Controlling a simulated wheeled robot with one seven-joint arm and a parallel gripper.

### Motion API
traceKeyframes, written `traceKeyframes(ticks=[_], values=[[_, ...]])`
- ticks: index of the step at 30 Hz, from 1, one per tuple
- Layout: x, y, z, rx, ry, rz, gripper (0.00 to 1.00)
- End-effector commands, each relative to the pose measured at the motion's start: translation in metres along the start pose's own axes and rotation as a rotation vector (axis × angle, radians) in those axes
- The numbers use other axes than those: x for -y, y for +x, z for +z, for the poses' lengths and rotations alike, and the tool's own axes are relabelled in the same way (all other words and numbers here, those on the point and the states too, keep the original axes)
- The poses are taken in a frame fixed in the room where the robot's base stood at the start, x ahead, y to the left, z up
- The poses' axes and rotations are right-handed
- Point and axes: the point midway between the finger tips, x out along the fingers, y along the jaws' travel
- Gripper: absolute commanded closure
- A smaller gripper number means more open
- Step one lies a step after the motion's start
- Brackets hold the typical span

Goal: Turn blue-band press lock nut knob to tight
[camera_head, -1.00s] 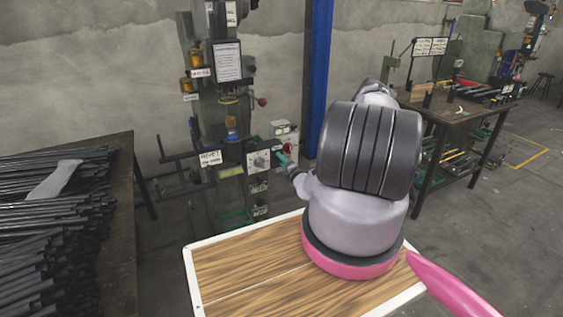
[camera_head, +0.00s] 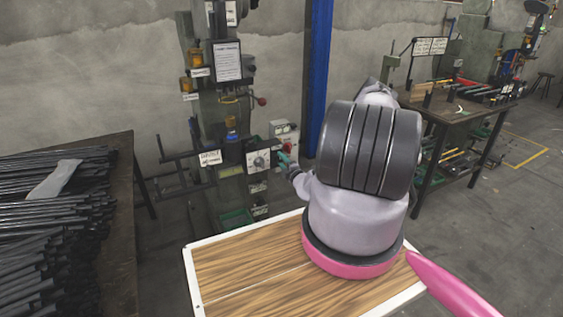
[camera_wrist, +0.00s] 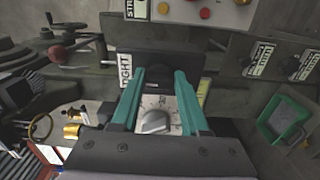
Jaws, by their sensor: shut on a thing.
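The rivet press (camera_head: 228,100) stands ahead against the wall, with a blue part (camera_head: 232,137) on its column. Its white dial plate (camera_head: 260,160) is just left of my gripper (camera_head: 281,156). In the wrist view, my gripper (camera_wrist: 158,72) has two teal fingers some way apart. A grey pointed knob (camera_wrist: 155,122) on the marked white plate shows between them, its lower edge hidden by my gripper's body. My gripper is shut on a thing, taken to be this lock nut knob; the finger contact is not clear. A dark block (camera_wrist: 158,62) lies behind the fingertips.
In the wrist view, red and yellow buttons (camera_wrist: 205,12) are at the top, a red ball lever (camera_wrist: 57,52) at left and a green tray (camera_wrist: 285,135) at right. A bench (camera_head: 122,160) with dark rods is left. A blue post (camera_head: 318,75) stands behind my arm.

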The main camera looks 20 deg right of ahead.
Motion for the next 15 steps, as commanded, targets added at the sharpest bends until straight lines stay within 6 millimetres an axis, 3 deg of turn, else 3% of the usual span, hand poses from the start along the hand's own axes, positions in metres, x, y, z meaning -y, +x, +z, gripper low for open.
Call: traceKeyframes(ticks=[1,2,3,4,15], values=[[0.0009,-0.0009,0.0014,0.004,0.001,-0.002,1.00],[0.0010,-0.0009,0.0014,0.004,0.001,-0.002,0.47],[0.0009,-0.0008,0.0013,0.003,0.001,-0.002,0.32],[0.0008,-0.0008,0.0012,0.003,0.001,-0.002,0.25],[0.0006,-0.0041,0.0003,0.001,0.000,-0.002,0.25]])
